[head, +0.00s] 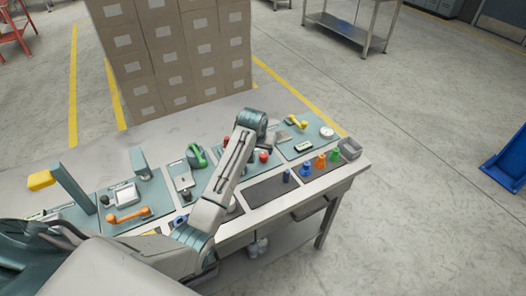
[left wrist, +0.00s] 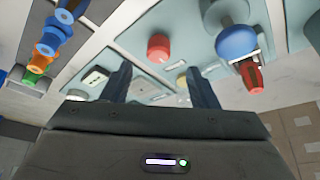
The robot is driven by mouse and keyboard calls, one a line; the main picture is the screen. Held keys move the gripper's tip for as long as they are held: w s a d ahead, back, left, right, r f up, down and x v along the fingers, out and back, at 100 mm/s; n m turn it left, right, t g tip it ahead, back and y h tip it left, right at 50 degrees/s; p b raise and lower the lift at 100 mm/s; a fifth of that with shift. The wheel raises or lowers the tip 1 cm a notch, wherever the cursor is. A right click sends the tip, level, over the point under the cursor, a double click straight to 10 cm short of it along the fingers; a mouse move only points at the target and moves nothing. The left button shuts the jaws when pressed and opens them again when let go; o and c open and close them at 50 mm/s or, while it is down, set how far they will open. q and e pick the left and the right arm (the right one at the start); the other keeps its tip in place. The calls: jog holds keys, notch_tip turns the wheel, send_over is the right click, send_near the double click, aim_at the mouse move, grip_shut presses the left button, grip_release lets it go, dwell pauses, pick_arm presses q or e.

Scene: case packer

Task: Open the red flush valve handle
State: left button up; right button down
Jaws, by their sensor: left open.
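A red handle (left wrist: 251,77) on a rounded blue valve body (left wrist: 238,42) shows at the upper right of the left wrist view. In the head view my left arm hides most of that spot. My left gripper (left wrist: 160,82) is open and empty, its two dark fingers apart above the table panels. The valve is to the right of the fingers in that view, apart from them. A round red knob (left wrist: 158,47) shows beyond the gap between the fingers; it is also beside my arm in the head view (head: 263,157). My right gripper is out of view.
Blue, orange (head: 320,161) and green pegs stand at the table's right front, near a grey bin (head: 350,148). A green handle (head: 197,156), an orange handle (head: 129,214) and a yellow handle (head: 298,122) sit on other panels. Stacked cartons (head: 178,55) stand behind the table.

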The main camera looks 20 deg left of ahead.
aim_at(263, 155)
pick_arm(q)
jog(key=x, duration=0.3)
jog(key=w+p+x, duration=0.1)
jog(key=x, duration=0.2)
jog(key=shift+w+f, duration=0.15)
jog(key=shift+f, duration=0.05)
jog(key=shift+s+f, duration=0.2)
jog(key=shift+s, duration=0.05)
jog(key=shift+w+f, duration=0.1)
jog(key=shift+w, duration=0.05)
jog(key=shift+w+f, duration=0.1)
jog(key=c, duration=1)
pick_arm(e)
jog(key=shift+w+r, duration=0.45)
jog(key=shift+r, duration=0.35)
